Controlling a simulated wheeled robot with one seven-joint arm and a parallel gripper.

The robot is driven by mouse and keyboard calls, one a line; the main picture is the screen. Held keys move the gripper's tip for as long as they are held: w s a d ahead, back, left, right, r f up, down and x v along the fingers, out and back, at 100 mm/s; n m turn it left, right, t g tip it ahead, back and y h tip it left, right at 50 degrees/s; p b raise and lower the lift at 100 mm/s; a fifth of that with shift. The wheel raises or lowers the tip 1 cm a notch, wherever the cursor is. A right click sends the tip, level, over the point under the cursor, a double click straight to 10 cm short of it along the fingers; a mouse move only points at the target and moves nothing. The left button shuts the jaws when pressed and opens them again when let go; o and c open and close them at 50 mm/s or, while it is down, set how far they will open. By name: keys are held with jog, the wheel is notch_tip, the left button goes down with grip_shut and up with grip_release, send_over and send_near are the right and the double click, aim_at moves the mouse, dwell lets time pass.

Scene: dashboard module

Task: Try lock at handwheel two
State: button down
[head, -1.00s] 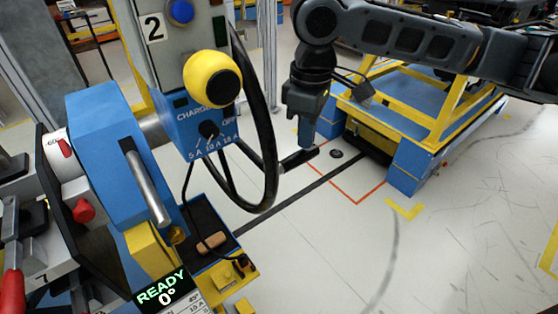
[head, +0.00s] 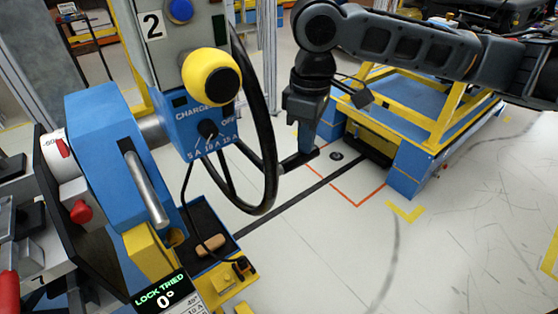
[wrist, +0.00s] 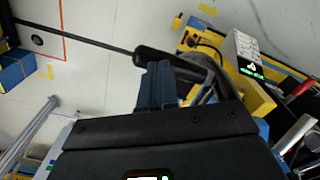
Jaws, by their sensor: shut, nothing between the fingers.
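My gripper (head: 306,150) points down at the handle's outer end. Its fingers (wrist: 158,84) are shut with nothing between them, and look to be at or against the handle; exact contact is hard to tell.
A yellow knob (head: 211,77) and a blue charger box (head: 205,125) sit left of the wheel. A metal bar (head: 147,188) juts from the blue housing. A blue and yellow cart (head: 405,165) stands behind my arm. Floor at the lower right is clear.

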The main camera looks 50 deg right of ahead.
notch_tip(320, 180, up, 8)
jog(key=p, duration=0.6)
dwell(0.5)
jog(key=shift+f, duration=0.1)
dwell(0.5)
